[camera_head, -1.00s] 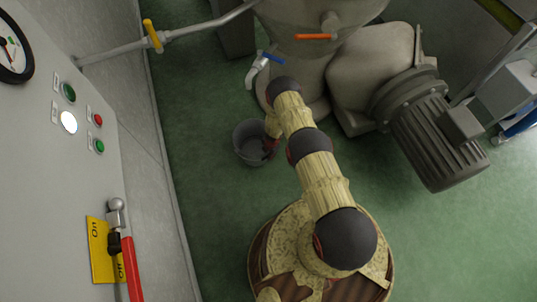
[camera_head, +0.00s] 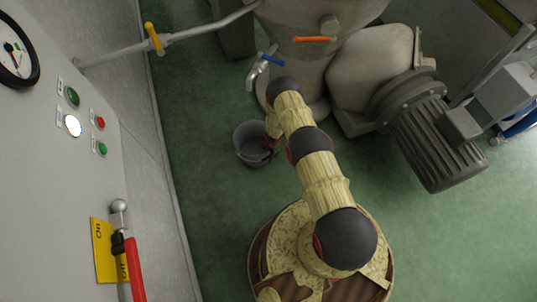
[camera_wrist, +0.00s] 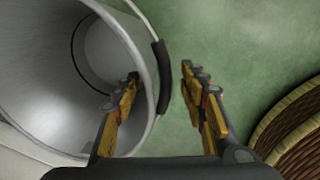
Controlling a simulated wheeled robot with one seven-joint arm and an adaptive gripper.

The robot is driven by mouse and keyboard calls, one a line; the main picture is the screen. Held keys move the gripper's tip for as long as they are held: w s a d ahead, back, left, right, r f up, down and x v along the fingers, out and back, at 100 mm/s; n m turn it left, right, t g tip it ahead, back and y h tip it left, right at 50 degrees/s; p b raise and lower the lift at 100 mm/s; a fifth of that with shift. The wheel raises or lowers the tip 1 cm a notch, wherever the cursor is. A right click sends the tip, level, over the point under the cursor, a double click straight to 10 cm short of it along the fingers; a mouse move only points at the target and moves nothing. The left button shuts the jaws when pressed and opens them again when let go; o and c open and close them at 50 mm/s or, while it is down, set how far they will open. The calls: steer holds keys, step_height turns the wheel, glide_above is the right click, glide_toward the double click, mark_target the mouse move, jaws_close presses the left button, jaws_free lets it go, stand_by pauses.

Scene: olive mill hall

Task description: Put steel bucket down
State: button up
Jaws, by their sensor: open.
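The steel bucket (camera_head: 239,136) is in the head view beside the foot of the grey machine, close to the tap. It looks upright on the green floor, though its underside is hidden. In the wrist view the bucket (camera_wrist: 40,112) fills the left side, with its mouth towards the camera and its inside looking empty. Its wire handle carries a black grip (camera_wrist: 161,84) that lies between my fingers. My gripper (camera_wrist: 160,76) is open, one finger overlapping the bucket's mouth and the other over the floor. In the head view my arm partly hides the gripper.
The grey machine (camera_head: 305,75) with a blue-handled tap (camera_head: 262,66) stands behind, its ribbed motor (camera_head: 436,140) to the right. A control panel (camera_head: 50,180) with a red lever (camera_head: 135,270) is at left. Green floor (camera_head: 205,200) is clear in front of the bucket.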

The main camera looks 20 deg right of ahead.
step_height(320, 180, up, 11)
steer(key=s+p, duration=0.1)
steer(key=p, duration=0.5)
steer(key=shift+d+p, duration=0.3)
steer(key=shift+f, duration=0.1)
